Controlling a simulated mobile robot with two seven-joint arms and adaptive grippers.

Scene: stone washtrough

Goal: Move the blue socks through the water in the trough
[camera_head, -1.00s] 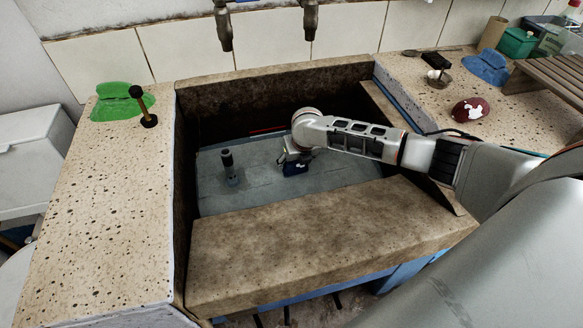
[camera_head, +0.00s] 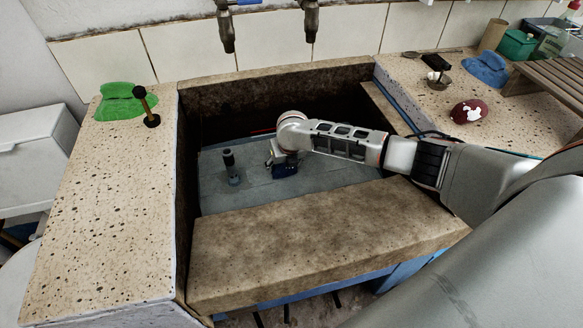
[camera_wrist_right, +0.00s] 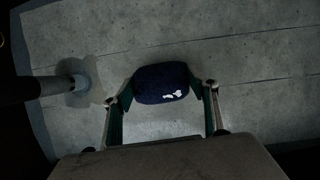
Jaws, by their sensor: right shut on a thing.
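The blue socks, a dark blue bundle with a small white mark, are between the fingers of my right gripper in the right wrist view (camera_wrist_right: 162,84). In the head view the socks (camera_head: 286,170) show low inside the stone trough (camera_head: 320,235), by its grey-blue bottom area (camera_head: 330,180). My right gripper (camera_head: 284,160) points down and is shut on them, one finger on each side. I cannot tell how deep they sit in the water. My left gripper is not in view.
A dark upright pipe (camera_head: 230,165) stands in the trough just left of the gripper. Two taps (camera_head: 227,32) hang above the back wall. A maroon bundle (camera_head: 468,111) and a blue cloth (camera_head: 485,68) lie on the right ledge. A green cloth (camera_head: 118,102) lies on the left ledge.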

